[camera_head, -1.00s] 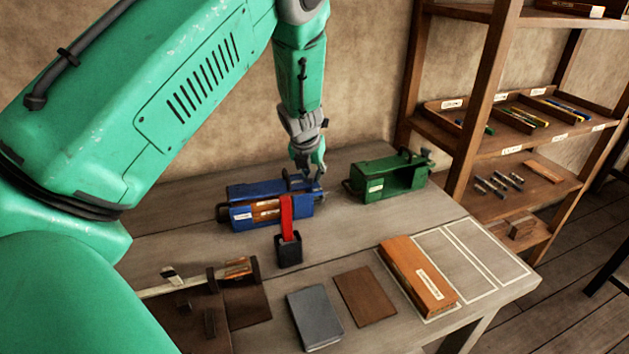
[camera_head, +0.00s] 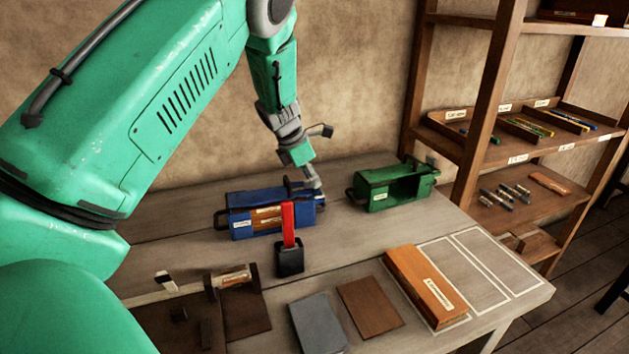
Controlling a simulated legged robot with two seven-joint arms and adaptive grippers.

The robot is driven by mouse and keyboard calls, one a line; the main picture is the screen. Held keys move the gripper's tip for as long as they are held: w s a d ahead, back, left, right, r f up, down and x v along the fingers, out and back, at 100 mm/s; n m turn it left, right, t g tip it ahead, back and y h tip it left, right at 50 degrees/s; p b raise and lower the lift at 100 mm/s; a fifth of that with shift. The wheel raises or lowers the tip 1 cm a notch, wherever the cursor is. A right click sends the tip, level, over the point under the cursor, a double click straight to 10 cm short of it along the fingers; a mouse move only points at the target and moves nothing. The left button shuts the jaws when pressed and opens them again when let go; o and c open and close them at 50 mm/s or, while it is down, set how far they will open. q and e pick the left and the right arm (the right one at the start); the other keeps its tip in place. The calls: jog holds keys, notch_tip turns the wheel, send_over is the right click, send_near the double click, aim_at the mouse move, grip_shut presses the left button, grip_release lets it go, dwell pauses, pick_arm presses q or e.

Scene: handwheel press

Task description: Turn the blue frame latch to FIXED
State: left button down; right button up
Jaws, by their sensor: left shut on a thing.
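The blue frame (camera_head: 242,222) stands at the back of the table, with brown blocks clamped inside it and a small pale label on its front. My left gripper (camera_head: 314,186) reaches down from above to the frame's right end. It is shut on a small part there, which looks like the latch; the fingers hide most of it. The latch's exact angle and any FIXED marking are too small to read. My right gripper is out of view.
A black holder (camera_head: 289,260) with a red strip (camera_head: 288,222) stands just before the blue frame. A green frame (camera_head: 392,186) stands to its right. An orange-brown book-like block (camera_head: 426,284), a grey pad (camera_head: 317,324) and a brown pad (camera_head: 369,307) lie in front. Shelves rise at right.

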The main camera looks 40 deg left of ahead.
pick_arm(q)
jog(key=shift+a+m, duration=0.15)
jog(key=shift+m, duration=0.45)
jog(key=c, duration=1.6)
grip_release()
jog(key=shift+h, duration=0.3)
jog(key=shift+o, duration=0.2)
jog(key=shift+a, duration=0.1)
jog(key=v, duration=1.1)
jog(key=shift+r, duration=0.35)
jog(key=shift+a, duration=0.15)
